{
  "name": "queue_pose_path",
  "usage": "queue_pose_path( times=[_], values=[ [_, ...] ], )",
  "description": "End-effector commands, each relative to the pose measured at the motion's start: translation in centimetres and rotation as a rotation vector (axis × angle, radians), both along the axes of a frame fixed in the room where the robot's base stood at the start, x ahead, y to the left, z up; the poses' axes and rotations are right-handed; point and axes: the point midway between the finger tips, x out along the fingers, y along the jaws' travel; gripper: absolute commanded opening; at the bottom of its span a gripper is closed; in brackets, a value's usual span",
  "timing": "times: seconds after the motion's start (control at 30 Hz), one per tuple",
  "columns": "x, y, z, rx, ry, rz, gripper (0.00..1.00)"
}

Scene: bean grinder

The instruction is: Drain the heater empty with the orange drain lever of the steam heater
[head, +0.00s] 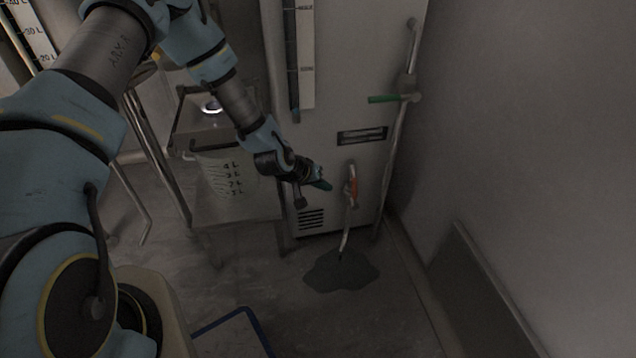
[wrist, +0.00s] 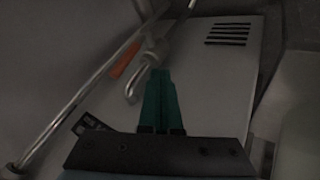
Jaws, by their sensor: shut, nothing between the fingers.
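The steam heater (head: 345,100) is a tall pale cabinet at the back. Its orange drain lever (head: 352,187) sits low on the front, on a short drain pipe (head: 346,222), and points roughly up and down. A stream comes down below it to a dark puddle (head: 341,270) on the floor. The orange lever (wrist: 124,60) also shows in the wrist view, just left of the fingertips. My gripper (head: 326,185) is shut and empty, a little left of the lever and apart from it in the head view. Its green fingers (wrist: 160,75) are together in the wrist view.
A green lever (head: 385,98) on a vertical pipe sits higher on the heater's right side. A metal stand with a marked container (head: 225,175) is at the left. A wall with a low panel (head: 480,290) bounds the right. A blue-edged item (head: 235,325) lies in front.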

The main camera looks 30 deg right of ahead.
Motion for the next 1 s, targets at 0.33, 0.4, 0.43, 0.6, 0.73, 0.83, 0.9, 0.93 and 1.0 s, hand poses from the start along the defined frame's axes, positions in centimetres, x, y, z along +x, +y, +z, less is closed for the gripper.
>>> queue_pose_path(
  times=[0.33, 0.4, 0.43, 0.6, 0.73, 0.83, 0.9, 0.93, 1.0],
  values=[
    [-1.4, -4.2, -1.9, 0.001, 0.001, -0.002, 0.0],
    [-1.7, -4.7, -1.9, 0.001, 0.0, -0.001, 0.0],
    [-1.8, -4.9, -1.8, 0.001, 0.0, -0.001, 0.0],
    [-1.9, -5.2, -1.8, 0.001, 0.001, 0.002, 0.0],
    [-1.9, -5.1, -1.8, 0.001, 0.001, 0.002, 0.0],
    [-1.9, -5.1, -1.8, 0.001, 0.001, 0.002, 0.0],
    [-2.1, -5.4, -1.7, 0.001, 0.001, 0.0, 0.0],
    [-2.2, -5.6, -1.6, 0.001, 0.001, 0.0, 0.0],
    [-2.7, -6.4, -1.4, 0.0, 0.001, -0.003, 0.0]
  ],
)
